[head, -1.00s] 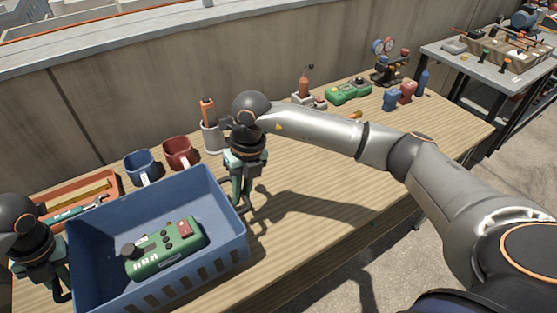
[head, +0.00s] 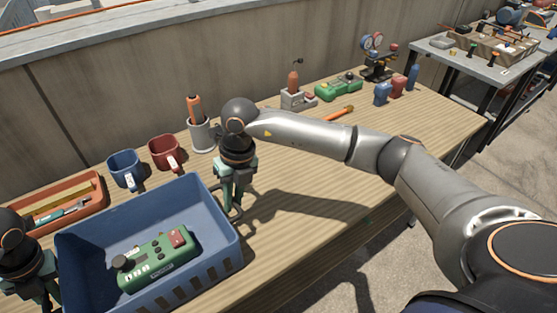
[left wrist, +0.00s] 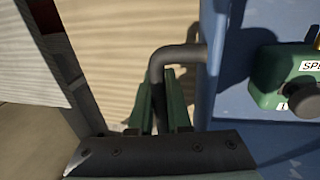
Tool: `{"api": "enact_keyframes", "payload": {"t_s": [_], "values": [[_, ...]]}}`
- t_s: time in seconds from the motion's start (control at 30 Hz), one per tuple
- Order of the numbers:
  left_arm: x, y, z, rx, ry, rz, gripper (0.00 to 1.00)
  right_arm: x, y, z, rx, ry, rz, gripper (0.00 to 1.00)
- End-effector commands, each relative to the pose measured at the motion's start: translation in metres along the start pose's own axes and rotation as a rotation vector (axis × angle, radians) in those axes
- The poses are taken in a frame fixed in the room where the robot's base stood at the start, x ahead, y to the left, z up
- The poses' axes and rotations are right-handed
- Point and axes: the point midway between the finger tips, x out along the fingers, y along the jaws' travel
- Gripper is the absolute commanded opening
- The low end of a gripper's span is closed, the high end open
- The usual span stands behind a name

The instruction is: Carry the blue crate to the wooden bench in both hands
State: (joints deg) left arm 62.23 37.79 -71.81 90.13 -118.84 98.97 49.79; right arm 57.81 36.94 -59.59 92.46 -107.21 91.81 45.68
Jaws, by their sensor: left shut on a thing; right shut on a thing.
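The blue crate (head: 195,272) is over the near left part of the wooden bench (head: 330,215), roughly level; whether its base touches the bench top I cannot tell. A green control box (head: 155,262) with a red button lies inside it. My left gripper (head: 48,292) is at the crate's left side, partly cut off by the picture edge. The left wrist view shows its fingers (left wrist: 166,98) shut around the crate's dark bent handle (left wrist: 180,55). My right gripper (head: 235,203) is shut on the handle at the crate's right side; its fingertips are partly hidden.
Further right are a green case (head: 338,88) and a gauge set (head: 375,60). The bench right of the crate is mostly clear.

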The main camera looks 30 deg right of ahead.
Motion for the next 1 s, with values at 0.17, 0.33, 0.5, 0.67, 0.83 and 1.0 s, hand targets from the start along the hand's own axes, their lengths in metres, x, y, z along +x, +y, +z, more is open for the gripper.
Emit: {"api": "enact_keyframes", "payload": {"t_s": [0.17,0.33,0.5,0.67,0.83,1.0], "values": [[0.006,-0.001,0.000,0.000,0.000,0.000,0.20,0.006,-0.001,0.000,0.000,0.000,0.000,0.20],[0.006,-0.001,0.000,0.000,0.000,0.000,0.39,0.006,-0.001,0.000,0.000,0.000,0.000,0.39],[0.006,-0.001,0.000,0.000,0.000,0.000,0.46,0.006,-0.001,0.000,0.000,0.000,0.000,0.46],[0.004,-0.002,0.000,0.001,-0.001,-0.001,0.46,0.006,-0.001,0.000,0.000,0.000,0.000,0.46],[-0.015,-0.002,0.001,0.002,-0.004,-0.003,0.46,0.006,-0.001,0.000,0.000,0.000,0.000,0.46],[-0.051,-0.002,0.001,0.002,-0.007,-0.002,0.46,0.006,-0.001,0.000,0.000,0.000,0.000,0.46]]}}
